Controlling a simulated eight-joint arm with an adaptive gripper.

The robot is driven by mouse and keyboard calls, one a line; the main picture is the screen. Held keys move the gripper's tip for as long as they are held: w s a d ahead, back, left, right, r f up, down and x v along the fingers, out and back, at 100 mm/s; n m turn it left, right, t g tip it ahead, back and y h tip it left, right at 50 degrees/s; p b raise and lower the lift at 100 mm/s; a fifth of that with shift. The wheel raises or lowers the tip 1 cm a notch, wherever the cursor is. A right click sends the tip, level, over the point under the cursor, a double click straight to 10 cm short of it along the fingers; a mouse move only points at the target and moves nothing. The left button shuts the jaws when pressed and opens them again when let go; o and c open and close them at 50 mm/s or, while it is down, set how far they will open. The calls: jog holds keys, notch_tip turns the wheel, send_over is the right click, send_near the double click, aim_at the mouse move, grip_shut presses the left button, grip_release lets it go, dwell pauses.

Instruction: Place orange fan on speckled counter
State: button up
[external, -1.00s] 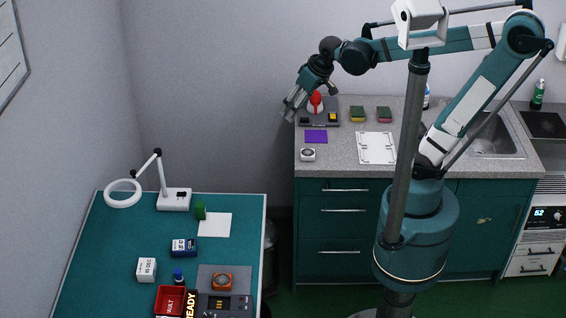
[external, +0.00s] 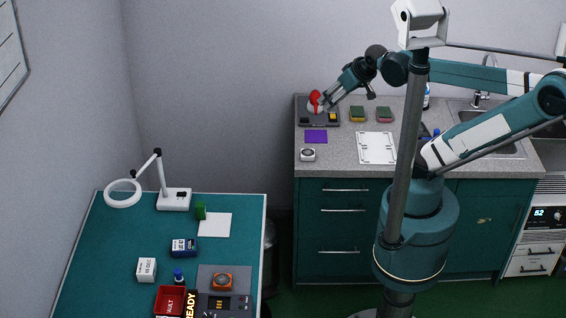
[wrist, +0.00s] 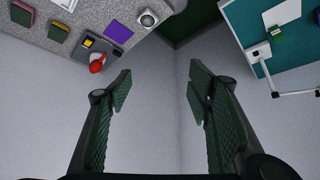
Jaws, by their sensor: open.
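My gripper (external: 322,104) is near the counter's back left corner in the external view, far from the orange fan. In the wrist view my gripper (wrist: 160,80) is open, with nothing between its fingers. The orange fan is not visible in the wrist view.
The counter holds a grey-white fan (external: 308,155), a purple square (external: 316,136), a white sheet (external: 377,148), sponges (external: 357,114) and a device with a red part (external: 315,97). The table has a ring lamp (external: 173,199), a red bin (external: 170,300) and a white box (external: 147,269).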

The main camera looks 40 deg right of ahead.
jog(key=shift+o, duration=0.5)
jog(key=w+a+f+m+g+y+b, duration=0.1)
jog(key=w+a+f+m+g, duration=0.2)
jog(key=a, duration=1.1)
jog(key=w+a+f+m+g+y+b, duration=0.1)
jog(key=w+a+f, duration=0.3)
jog(key=a, duration=0.9)
jog(key=s+a+f+m+g+b, duration=0.1)
jog(key=a+f, duration=0.2)
jog(key=a, duration=0.6)
jog(key=s+a+f+m+g, duration=0.15)
jog(key=a+f, duration=0.25)
jog(key=a, duration=0.6)
jog(key=s+a+f, duration=0.4)
jog(key=s+a, duration=0.1)
jog(key=a, duration=0.1)
jog(key=s+a+f+m+h+b, duration=0.1)
jog(key=s+a+f, duration=0.4)
jog(key=a, duration=0.1)
jog(key=s+a+f+m+h, duration=0.1)
jog(key=s+a+f, duration=0.3)
jog(key=a, duration=0.3)
jog(key=shift+s+f+g, duration=0.35)
jog(key=shift+s+f, duration=0.05)
jog(key=shift+f, duration=0.3)
jog(key=shift+s+a+f+m, duration=0.15)
jog(key=shift+s+f+m, duration=0.1)
jog(key=shift+s, duration=0.1)
